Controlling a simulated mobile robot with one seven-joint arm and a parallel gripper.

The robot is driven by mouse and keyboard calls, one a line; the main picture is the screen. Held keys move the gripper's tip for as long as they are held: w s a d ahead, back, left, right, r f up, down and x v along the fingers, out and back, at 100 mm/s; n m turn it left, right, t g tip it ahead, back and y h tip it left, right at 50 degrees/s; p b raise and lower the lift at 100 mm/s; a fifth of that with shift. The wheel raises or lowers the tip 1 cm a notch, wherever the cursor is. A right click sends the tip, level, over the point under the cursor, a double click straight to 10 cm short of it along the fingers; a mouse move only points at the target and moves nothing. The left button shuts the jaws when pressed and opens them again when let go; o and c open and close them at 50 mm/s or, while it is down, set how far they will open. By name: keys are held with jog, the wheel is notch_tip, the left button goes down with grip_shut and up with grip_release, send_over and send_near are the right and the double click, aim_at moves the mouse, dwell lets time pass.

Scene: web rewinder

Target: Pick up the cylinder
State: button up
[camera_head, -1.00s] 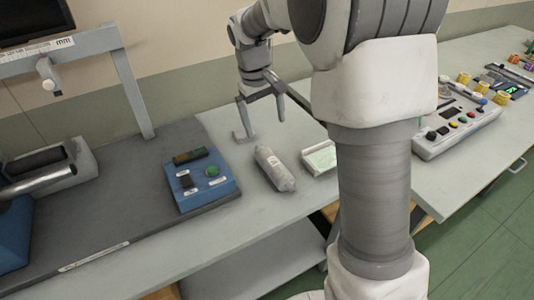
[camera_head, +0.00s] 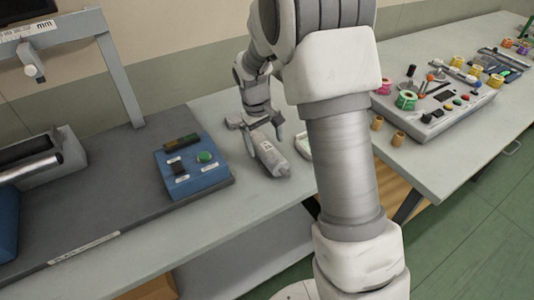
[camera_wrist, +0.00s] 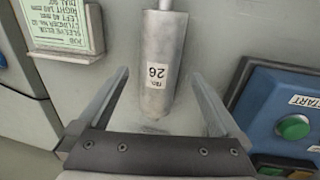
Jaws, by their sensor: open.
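The grey metal cylinder (camera_head: 270,157) lies on its side on the light grey bench. In the wrist view my gripper (camera_wrist: 160,76) is open and empty. The cylinder's near end lies between the two finger lines, with clear gaps on both sides. I cannot tell how high the fingertips are above the bench.
A blue control box (camera_head: 192,178) with a green button stands left of the cylinder. A pale tray with a green job card (camera_wrist: 62,22) is on the other side, partly hidden by my arm in the head view.

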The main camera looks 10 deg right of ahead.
aim_at(266, 147)
jog(key=f, duration=0.3)
jog(key=shift+w+d+f, duration=0.1)
jog(key=shift+d+f, duration=0.1)
jog(key=shift+d, duration=0.1)
grip_shut()
jog(key=shift+r, duration=0.1)
